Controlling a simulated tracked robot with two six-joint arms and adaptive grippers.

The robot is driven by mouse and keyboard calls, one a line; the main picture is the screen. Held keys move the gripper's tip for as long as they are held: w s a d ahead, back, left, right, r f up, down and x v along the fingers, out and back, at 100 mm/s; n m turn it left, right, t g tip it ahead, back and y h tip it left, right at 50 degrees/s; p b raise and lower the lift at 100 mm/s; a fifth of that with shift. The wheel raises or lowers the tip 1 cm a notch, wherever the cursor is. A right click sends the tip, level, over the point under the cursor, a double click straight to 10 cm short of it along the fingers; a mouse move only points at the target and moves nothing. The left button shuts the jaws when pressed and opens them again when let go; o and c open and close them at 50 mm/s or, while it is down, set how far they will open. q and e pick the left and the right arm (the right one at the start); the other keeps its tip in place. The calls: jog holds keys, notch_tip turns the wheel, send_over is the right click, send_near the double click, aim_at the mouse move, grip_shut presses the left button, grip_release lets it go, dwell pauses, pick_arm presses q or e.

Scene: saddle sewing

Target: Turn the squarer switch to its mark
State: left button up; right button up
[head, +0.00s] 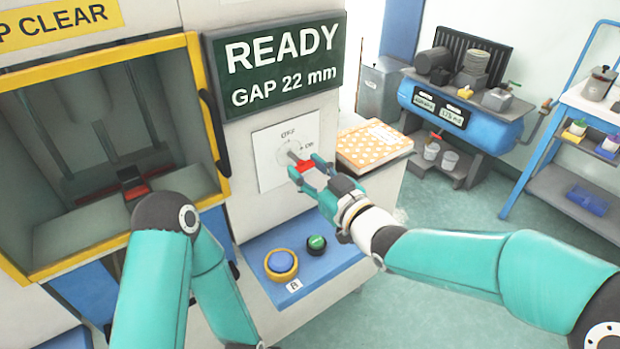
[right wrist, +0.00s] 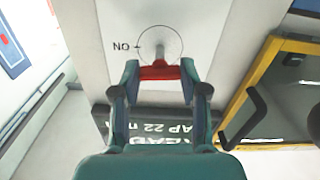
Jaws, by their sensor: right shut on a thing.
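The squarer switch (head: 291,154) is a round dial on a white plate (head: 268,172) on the machine's front, with OFF printed above and ON to its right. A grey stem stands out from the dial and ends in a red handle (head: 304,165). My right gripper (head: 307,169) is shut on this red handle. In the right wrist view the red handle (right wrist: 159,72) lies between the two fingers, with the dial (right wrist: 160,45) beyond and ON upside down at its left. The exact turn of the stem against the marks is hard to tell.
A green display (head: 280,65) above the plate reads READY, GAP 22 mm. A yellow-framed guard (head: 222,120) with a black handle is at the left. A dotted orange book (head: 374,147) lies right of the switch.

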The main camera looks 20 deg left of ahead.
jog(key=n+b, duration=0.3)
jog(key=b, duration=0.1)
jog(key=n+b, duration=0.3)
jog(key=b, duration=0.1)
jog(key=n+b, duration=0.2)
jog(key=b, duration=0.2)
jog(key=shift+a+f+n, duration=0.1)
jog(key=shift+f+n, duration=0.2)
jog(key=shift+n, duration=0.1)
jog(key=n+b, duration=0.5)
jog(key=n, duration=0.2)
jog(key=shift+s+n, duration=0.1)
jog(key=shift+n, duration=0.3)
jog(key=shift+a, duration=0.1)
jog(key=o, duration=1.1)
jog(key=shift+o, duration=0.2)
jog(key=shift+r, duration=0.1)
